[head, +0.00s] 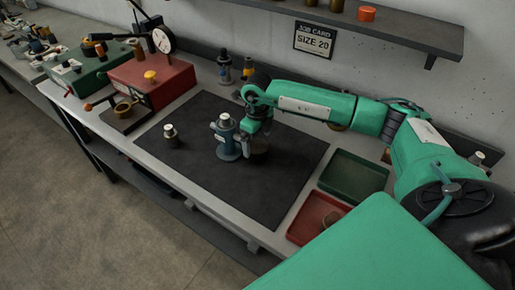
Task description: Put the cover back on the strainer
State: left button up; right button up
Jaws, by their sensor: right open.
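A blue-grey strainer body (228,148) stands upright on the dark work mat (205,185), with a pale top. My right gripper (257,142) is just right of it, pointing down and open. A dark round piece (259,157) shows below its fingers; I cannot tell whether it is the cover or whether the fingers touch it. A small dark piece with a pale top (171,136) stands on the mat to the left. My left gripper is not in view.
A green tray (352,176) and a red tray (308,226) holding a small brownish piece lie on the right. A red box (150,82) with a dial gauge (163,40) stands at the left. A job card (314,40) reads "SIZE 20". The front mat area is clear.

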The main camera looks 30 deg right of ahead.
aim_at(257, 145)
jog(key=shift+f+p, duration=0.55)
jog(key=shift+p, duration=0.05)
jog(key=f, duration=0.1)
jog(key=f+p, duration=0.1)
jog(key=f, duration=0.1)
jog(key=shift+w+d+f, duration=0.15)
jog(key=shift+w+f, duration=0.05)
jog(key=shift+f, duration=0.35)
jog(key=c, duration=1.1)
jog(key=shift+r, duration=0.15)
jog(key=shift+r, duration=0.6)
notch_tip(257, 145, up, 19)
jog(key=b, duration=0.5)
jog(key=shift+f, duration=0.2)
